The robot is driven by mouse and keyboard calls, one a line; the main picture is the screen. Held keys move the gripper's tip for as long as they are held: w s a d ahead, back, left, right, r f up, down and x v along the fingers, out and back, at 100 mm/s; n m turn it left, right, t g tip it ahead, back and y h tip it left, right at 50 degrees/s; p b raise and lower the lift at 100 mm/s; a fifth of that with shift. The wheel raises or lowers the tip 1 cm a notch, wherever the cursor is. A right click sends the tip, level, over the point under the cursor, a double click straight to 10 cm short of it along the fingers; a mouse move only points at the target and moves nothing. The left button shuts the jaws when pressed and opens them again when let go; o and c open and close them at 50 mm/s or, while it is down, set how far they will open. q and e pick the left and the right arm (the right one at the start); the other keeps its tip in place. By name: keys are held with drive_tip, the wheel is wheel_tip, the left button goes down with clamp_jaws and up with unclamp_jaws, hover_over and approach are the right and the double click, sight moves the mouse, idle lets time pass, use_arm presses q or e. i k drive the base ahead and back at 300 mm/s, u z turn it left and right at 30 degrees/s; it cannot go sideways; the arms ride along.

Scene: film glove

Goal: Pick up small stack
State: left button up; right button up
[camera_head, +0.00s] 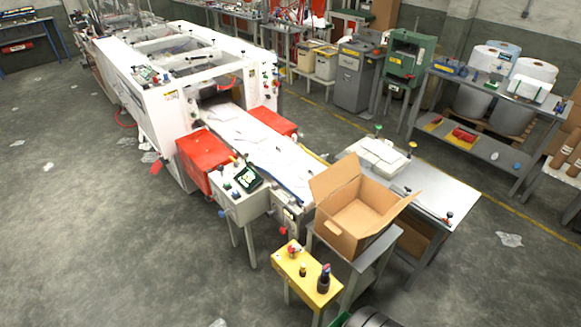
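A small white stack (380,155) of flat, film-like pieces lies on the grey metal table (455,192) behind the open cardboard box. Thin white sheets (255,140) lie loosely along the conveyor of the large white machine. I cannot tell how many layers the stack has. Neither of my grippers shows in the head view.
An open, seemingly empty cardboard box (358,208) stands on a small grey stand before the table. A yellow stand (308,275) with a dark bottle is in front. A control box (240,190) adjoins the white machine (165,75). Open floor (95,240) lies left.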

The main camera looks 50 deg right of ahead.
sight(305, 172)
drive_tip(key=i, duration=1.75)
drive_tip(key=z, duration=1.15)
drive_tip(key=i, duration=0.75)
drive_tip(key=z, duration=0.15)
